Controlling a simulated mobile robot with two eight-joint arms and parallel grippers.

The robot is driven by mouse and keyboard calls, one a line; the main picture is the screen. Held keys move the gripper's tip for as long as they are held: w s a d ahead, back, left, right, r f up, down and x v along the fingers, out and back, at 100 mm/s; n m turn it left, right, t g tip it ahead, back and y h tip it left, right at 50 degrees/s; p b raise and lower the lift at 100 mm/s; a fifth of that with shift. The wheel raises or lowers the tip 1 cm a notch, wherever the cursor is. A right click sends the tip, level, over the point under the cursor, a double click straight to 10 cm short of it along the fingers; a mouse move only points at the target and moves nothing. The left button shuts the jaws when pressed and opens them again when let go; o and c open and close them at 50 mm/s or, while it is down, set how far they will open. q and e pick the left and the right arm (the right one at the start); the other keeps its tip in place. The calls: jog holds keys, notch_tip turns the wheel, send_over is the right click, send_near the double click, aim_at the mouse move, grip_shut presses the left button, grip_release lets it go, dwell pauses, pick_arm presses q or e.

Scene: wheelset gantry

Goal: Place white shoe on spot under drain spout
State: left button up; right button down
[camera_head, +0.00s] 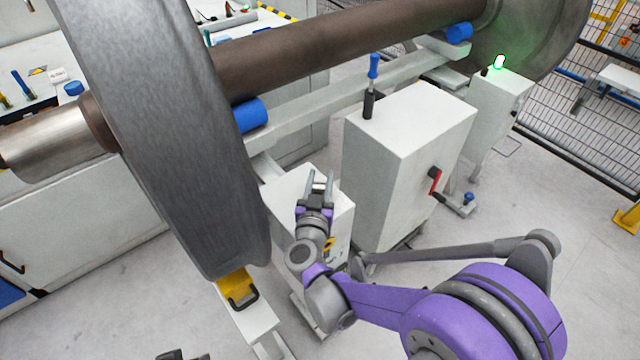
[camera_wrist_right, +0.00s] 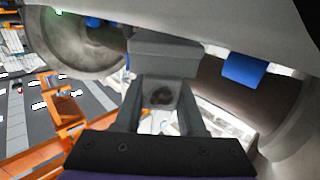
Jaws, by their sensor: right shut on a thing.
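My right gripper (camera_head: 320,178) is in front of the wheel's right side, over a white box-shaped stand (camera_head: 290,190). In the right wrist view its two fingers (camera_wrist_right: 160,100) are shut on a small pale piece (camera_wrist_right: 160,88) with a dark brownish patch. It could be the white shoe, but its outline is mostly hidden by the fingers. A wide light-grey block (camera_wrist_right: 165,48) shows just beyond the fingertips. I cannot pick out the drain spout or the spot under it. At the head view's bottom edge a dark part (camera_head: 182,355) may be my left gripper, mostly cut off.
A large grey wheel (camera_head: 170,130) on a brown axle (camera_head: 330,45) hangs close to the left. A yellow shoe (camera_head: 237,288) sits below it. A white cabinet (camera_head: 410,150) with a red-handled lever (camera_head: 435,181) stands at right.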

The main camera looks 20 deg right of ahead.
jog(key=shift+f, duration=0.6)
jog(key=c, duration=0.9)
grip_release()
jog(key=shift+f, duration=0.2)
jog(key=shift+c, duration=0.2)
jog(key=o, duration=0.4)
jog(key=shift+r, duration=0.1)
jog(key=shift+o, duration=0.2)
